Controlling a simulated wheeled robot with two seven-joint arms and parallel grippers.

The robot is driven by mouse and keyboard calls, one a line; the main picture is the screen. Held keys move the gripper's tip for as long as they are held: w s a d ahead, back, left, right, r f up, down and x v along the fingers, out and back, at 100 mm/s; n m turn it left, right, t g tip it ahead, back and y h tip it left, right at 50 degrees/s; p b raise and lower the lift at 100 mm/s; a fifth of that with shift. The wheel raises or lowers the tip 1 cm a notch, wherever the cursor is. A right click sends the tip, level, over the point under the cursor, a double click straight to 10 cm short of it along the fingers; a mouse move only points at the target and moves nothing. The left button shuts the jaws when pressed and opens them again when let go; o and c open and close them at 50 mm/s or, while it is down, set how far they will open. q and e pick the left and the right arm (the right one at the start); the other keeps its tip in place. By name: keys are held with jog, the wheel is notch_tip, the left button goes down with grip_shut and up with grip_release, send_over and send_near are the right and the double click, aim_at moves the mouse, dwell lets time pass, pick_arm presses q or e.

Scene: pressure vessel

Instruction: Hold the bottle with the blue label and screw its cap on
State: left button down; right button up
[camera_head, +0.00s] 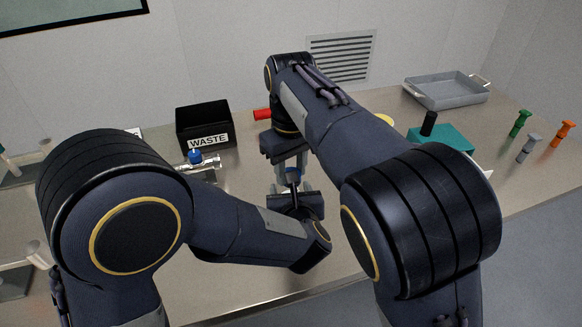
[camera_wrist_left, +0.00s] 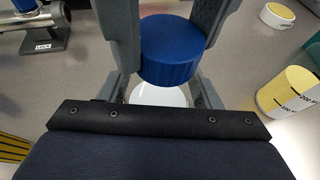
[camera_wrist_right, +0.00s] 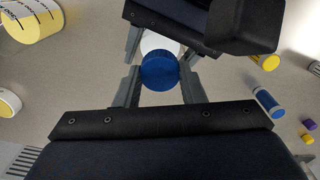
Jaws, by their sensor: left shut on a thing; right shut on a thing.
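The bottle's white body (camera_wrist_left: 158,96) shows in the left wrist view, between the fingers of my left gripper (camera_wrist_left: 160,98). It also shows in part in the right wrist view (camera_wrist_right: 158,45). A ribbed blue cap (camera_wrist_right: 160,72) sits at the bottle's top end, between the fingers of my right gripper (camera_wrist_right: 160,84). The cap also shows in the left wrist view (camera_wrist_left: 172,52). In the head view, my right gripper (camera_head: 291,168) reaches down from above my left gripper (camera_head: 293,188). The bottle is mostly hidden there. I cannot make out its label or how far the cap is seated.
A black WASTE box (camera_head: 205,125) stands at the back. A metal holder with a blue-topped item (camera_head: 195,157) is in front of it. A red cylinder (camera_head: 262,115), teal block (camera_head: 445,138) and grey tray (camera_head: 447,90) are farther right. Colored pegs (camera_head: 520,123) stand at the right edge.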

jog(key=m, duration=0.7)
jog(key=shift+m, duration=0.4)
jog(key=m, duration=0.4)
jog(key=shift+m, duration=0.3)
jog(key=m, duration=0.3)
jog(key=o, duration=1.1)
jog(key=shift+r, duration=0.1)
jog(key=shift+r, duration=2.15)
jog(key=shift+c, duration=0.3)
